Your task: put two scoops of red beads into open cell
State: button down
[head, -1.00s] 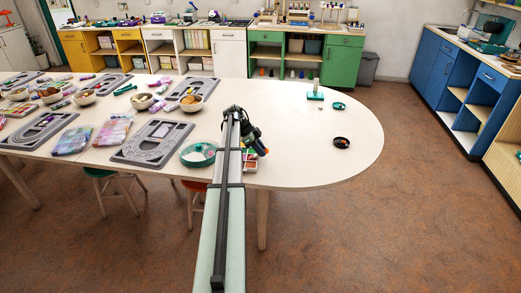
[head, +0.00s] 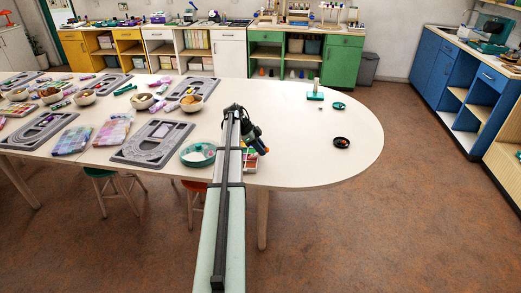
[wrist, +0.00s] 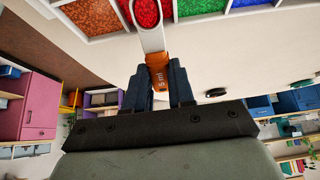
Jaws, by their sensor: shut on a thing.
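My gripper (wrist: 160,85) is shut on the orange handle of a scoop (wrist: 160,75) marked "5 ml". The scoop's pale bowl end reaches over the bead tray (wrist: 115,38) at the top of the wrist view. Red beads (wrist: 147,12) show inside the bowl's outline; I cannot tell whether they lie in the scoop or in the cell beneath. Orange, green and blue cells lie around it. In the head view my gripper (head: 262,149) is over the tray (head: 250,163), which my arm partly hides. I cannot make out an empty cell.
A teal round dish (head: 198,154) stands just left of my arm. A grey bead board (head: 152,141) lies further left. A small dark dish (head: 341,143) and a teal stand (head: 315,92) are to the right. The table between is mostly clear.

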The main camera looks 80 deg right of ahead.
aim_at(267, 148)
jog(key=shift+s+r, duration=0.2)
jog(key=shift+r, duration=0.4)
jog(key=shift+s+r, duration=0.15)
jog(key=shift+r, duration=0.4)
jog(key=s+t, duration=0.1)
jog(key=t, duration=0.2)
jog(key=shift+s+d+t, duration=0.1)
jog(key=shift+s+t, duration=0.3)
jog(key=shift+s+r+t, duration=0.3)
jog(key=shift+r+t, duration=0.3)
jog(key=shift+t, duration=0.5)
jog(key=shift+w, duration=0.1)
